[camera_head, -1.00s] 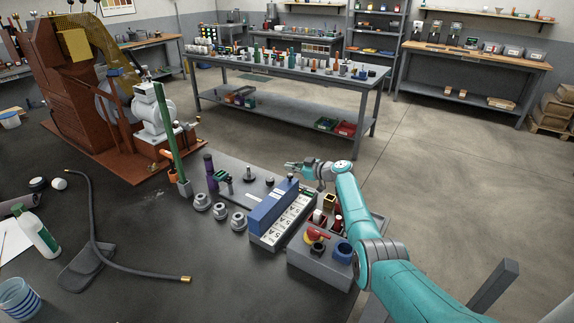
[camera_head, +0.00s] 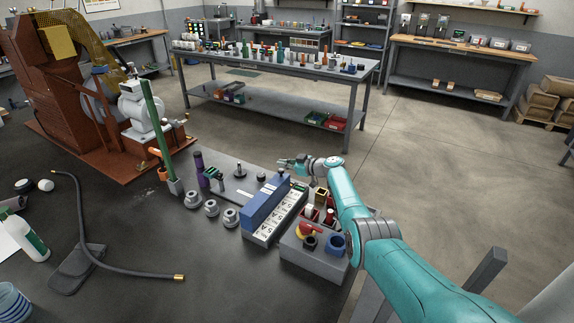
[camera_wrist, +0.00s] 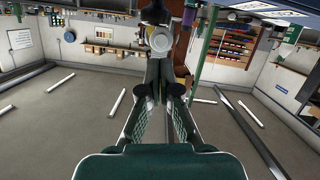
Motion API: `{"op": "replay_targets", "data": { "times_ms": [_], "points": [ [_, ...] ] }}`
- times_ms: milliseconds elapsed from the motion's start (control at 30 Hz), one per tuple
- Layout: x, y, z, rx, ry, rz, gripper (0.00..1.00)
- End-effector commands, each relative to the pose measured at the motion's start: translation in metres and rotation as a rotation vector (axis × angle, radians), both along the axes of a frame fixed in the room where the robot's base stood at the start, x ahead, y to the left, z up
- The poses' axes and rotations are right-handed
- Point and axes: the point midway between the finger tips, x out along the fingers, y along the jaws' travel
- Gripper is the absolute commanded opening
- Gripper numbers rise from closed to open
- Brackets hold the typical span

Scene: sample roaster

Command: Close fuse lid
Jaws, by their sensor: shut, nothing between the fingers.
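The fuse block (camera_head: 275,219) stands on the dark bench, with a row of white marked faces along its near side. Its long blue lid (camera_head: 264,204) stands up along the left side of the block and looks open. My gripper (camera_head: 280,162) is past the far end of the block, above and apart from the lid, pointing left. Its fingers are shut and empty. In the wrist view my gripper (camera_wrist: 160,88) shows its two fingers together. I cannot make out the lid for certain there.
A grey box (camera_head: 313,262) with a red-and-yellow knob and a blue ring stands right of the block, under my arm. Several grey round fittings (camera_head: 211,208) sit left of it. A green post (camera_head: 158,135) rises farther left. A black hose (camera_head: 100,245) lies on the bench.

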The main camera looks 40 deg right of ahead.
Motion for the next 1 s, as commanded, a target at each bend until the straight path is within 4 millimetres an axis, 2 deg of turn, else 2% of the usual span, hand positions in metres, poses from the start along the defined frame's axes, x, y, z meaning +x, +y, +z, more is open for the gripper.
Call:
{"op": "replay_targets", "data": {
  "times_ms": [167,367,1000],
  "points": [
    [-0.006,-0.002,0.001,0.000,-0.001,-0.001,0.00],
    [-0.023,-0.007,0.005,-0.001,-0.002,-0.001,0.00],
    [-0.105,-0.029,0.029,0.001,0.000,-0.002,0.00]
  ]
}}
